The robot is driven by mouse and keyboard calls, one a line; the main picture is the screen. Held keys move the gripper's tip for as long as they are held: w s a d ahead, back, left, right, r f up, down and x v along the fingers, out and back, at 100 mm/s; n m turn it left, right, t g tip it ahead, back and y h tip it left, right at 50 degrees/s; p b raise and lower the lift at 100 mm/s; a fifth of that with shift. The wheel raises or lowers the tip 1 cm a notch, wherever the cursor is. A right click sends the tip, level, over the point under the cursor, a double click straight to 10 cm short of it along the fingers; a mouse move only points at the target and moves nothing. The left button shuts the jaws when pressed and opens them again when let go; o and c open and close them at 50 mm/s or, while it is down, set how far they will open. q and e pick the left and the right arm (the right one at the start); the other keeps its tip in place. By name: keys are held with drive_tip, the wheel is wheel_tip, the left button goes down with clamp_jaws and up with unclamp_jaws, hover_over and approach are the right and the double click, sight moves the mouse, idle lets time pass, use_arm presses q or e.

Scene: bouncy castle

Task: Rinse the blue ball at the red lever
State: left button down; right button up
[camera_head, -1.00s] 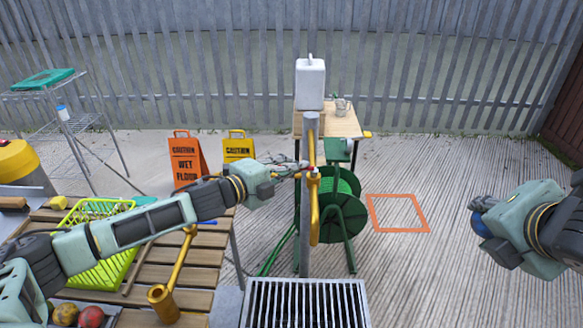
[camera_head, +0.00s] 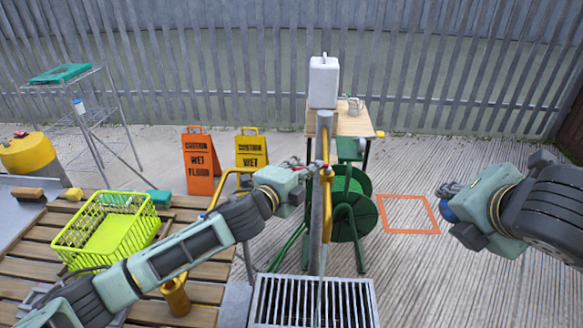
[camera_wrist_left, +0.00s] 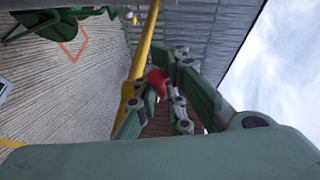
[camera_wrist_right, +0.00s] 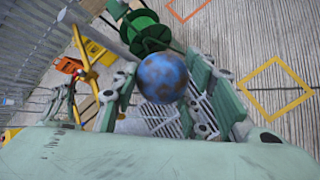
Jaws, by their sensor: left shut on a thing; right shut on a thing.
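The blue ball (camera_wrist_right: 163,78), with brown smudges, is held between the fingers of my right gripper (camera_wrist_right: 158,92). In the head view the blue ball (camera_head: 447,212) is mostly hidden by my right gripper (camera_head: 455,205), right of the standpipe and apart from it. My left gripper (camera_head: 300,172) is at the yellow pipe on the grey post (camera_head: 319,215). In the left wrist view my left gripper (camera_wrist_left: 160,92) is shut on the red lever (camera_wrist_left: 157,80). A thin pale stream of water (camera_head: 321,280) seems to fall from the pipe toward the drain grate (camera_head: 310,305).
A green hose reel (camera_head: 352,205) stands behind the post. A slatted table (camera_head: 30,262) with a lime basket (camera_head: 150,225) lies at left. Orange (camera_head: 198,165) and yellow caution signs (camera_head: 252,150) stand behind. Floor around the orange square (camera_head: 408,232) is clear.

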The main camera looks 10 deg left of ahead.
use_arm(q)
drive_tip(key=shift+f, duration=0.2)
drive_tip(key=c, duration=1.8)
unclamp_jaws()
drive_tip(key=shift+r, duration=0.1)
drive_tip(key=shift+c, duration=0.2)
drive_tip(key=v, duration=1.2)
